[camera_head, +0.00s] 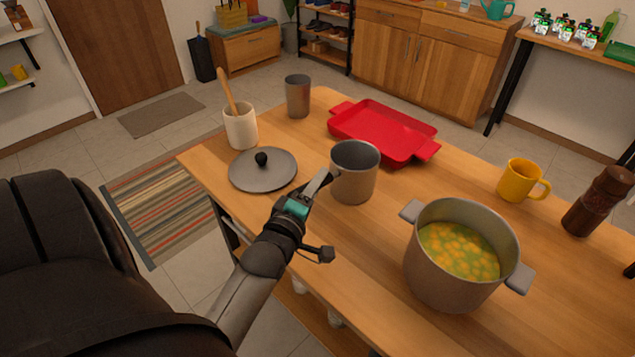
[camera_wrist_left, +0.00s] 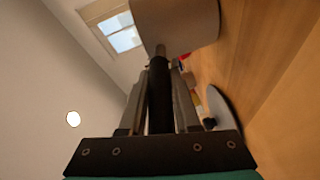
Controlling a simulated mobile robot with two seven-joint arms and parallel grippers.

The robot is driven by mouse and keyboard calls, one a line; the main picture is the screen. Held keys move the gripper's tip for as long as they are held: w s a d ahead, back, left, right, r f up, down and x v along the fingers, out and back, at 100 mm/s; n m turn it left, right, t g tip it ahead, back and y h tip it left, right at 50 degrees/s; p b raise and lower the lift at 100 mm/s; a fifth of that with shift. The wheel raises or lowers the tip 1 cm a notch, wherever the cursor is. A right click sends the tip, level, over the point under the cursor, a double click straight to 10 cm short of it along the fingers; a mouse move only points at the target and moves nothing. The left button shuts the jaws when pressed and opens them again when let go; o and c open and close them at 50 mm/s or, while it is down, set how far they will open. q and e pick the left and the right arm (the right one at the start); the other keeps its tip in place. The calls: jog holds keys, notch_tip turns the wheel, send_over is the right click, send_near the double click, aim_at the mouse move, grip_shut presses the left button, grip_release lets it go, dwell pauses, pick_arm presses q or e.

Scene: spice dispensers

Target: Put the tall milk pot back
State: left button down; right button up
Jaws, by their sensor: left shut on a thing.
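The tall milk pot (camera_head: 353,182) is a plain grey, open-topped cylinder standing upright near the table's left edge in the head view. My left gripper (camera_head: 324,181) is at its left side, shut on its handle, which the fingers mostly hide. In the left wrist view the pot's grey wall (camera_wrist_left: 180,25) fills the top, and a dark handle runs down between the fingers (camera_wrist_left: 162,75). I cannot tell whether the pot's base touches the table. My right gripper is not in view.
A grey lid (camera_head: 263,175) and a white utensil crock (camera_head: 241,130) are left of the pot. A grey tumbler (camera_head: 298,98) and red baking dish (camera_head: 375,128) lie behind. A soup pot (camera_head: 450,284), yellow mug (camera_head: 519,182) and pepper mill (camera_head: 597,203) stand right on the wooden table (camera_head: 400,205).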

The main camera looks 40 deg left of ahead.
pick_arm(q)
jog(key=c, duration=1)
grip_release()
jog(key=o, duration=0.4)
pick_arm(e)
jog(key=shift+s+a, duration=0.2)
pick_arm(q)
jog(key=shift+r, duration=0.15)
jog(key=shift+p+v, duration=1)
jog(key=shift+v, duration=5)
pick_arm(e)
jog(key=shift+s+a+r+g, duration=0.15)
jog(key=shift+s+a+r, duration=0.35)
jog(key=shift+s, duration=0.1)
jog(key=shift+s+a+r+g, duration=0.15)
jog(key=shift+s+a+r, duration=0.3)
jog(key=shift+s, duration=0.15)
